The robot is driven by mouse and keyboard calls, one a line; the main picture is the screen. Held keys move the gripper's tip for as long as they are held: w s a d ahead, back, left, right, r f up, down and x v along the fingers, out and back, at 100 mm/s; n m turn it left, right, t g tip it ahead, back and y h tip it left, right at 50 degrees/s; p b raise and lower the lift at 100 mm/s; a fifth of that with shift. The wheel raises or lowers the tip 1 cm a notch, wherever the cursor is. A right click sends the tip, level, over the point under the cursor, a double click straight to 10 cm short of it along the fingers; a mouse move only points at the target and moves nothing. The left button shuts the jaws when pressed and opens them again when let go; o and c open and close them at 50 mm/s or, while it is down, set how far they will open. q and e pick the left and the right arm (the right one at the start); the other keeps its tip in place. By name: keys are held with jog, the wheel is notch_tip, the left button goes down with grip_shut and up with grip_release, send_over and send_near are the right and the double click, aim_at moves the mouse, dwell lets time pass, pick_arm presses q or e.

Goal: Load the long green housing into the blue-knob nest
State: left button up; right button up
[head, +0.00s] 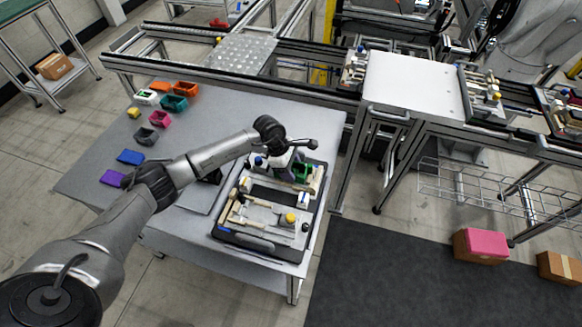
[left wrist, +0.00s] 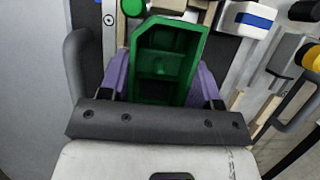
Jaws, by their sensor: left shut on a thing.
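The long green housing (head: 301,172) is over the far part of the black-rimmed pallet (head: 257,250) on the table. In the left wrist view the housing (left wrist: 165,60) shows its open, ribbed side, with purple finger pads on both sides. My left gripper (head: 290,172) is shut on it; in the left wrist view the gripper (left wrist: 163,95) points at the fixtures. A blue knob (head: 258,161) stands at the pallet's far left. I cannot tell whether the housing touches a nest, as the gripper hides its underside. My right gripper is not in view.
A yellow knob (head: 290,218) and a black knob (head: 305,228) stand in the pallet's near half. A white and blue block (left wrist: 250,18) is right of the housing. Several coloured bins and parts, including a teal bin (head: 173,103), lie left on the grey table (head: 225,112).

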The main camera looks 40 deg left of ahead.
pick_arm(q)
jog(key=shift+f+b, duration=0.3)
jog(key=shift+f, duration=0.1)
jog(key=o, duration=1.1)
jog(key=shift+c, duration=0.2)
jog(key=v, duration=1.4)
